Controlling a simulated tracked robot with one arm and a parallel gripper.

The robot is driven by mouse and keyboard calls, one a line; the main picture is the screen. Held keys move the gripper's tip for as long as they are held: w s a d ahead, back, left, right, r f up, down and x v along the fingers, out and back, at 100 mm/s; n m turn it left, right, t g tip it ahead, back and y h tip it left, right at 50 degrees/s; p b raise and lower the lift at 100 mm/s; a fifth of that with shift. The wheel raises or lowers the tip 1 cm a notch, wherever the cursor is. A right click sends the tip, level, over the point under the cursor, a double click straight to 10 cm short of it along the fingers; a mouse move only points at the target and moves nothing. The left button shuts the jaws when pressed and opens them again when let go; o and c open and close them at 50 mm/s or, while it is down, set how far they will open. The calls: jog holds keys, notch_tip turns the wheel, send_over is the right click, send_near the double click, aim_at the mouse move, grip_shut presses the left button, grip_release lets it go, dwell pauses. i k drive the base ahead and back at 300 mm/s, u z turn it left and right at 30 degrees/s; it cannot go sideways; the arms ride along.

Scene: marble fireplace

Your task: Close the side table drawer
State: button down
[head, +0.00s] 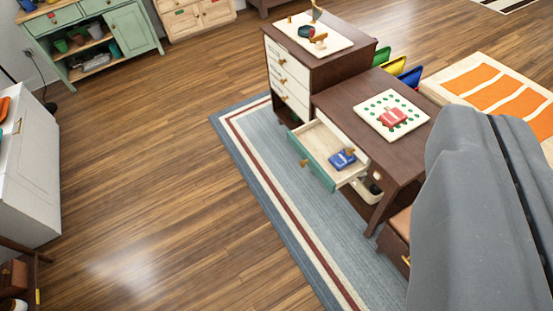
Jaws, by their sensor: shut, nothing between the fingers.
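The side table (350,98) is dark brown wood and stands right of the middle on a rug. Its drawer (311,163) is pulled out toward the lower left, with a teal front, brass-coloured knobs and pale sides. A blue object (342,159) lies inside the drawer. My gripper (490,112) is the large grey shape at the lower right, close to the camera. Its two grey parts meet along a dark seam, and it is shut and empty. It appears apart from the drawer and hides part of the floor and furniture behind it.
A taller white-fronted drawer unit (288,78) adjoins the table. A board with a red piece (392,117) lies on the tabletop. A bed-like piece with orange stripes (495,93) is at right. A white cabinet (25,165) stands at left. The wooden floor (150,160) between is clear.

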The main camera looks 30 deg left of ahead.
aim_at(315, 143)
jog(key=u, duration=0.45)
jog(key=i, duration=1.65)
jog(key=z, duration=0.45)
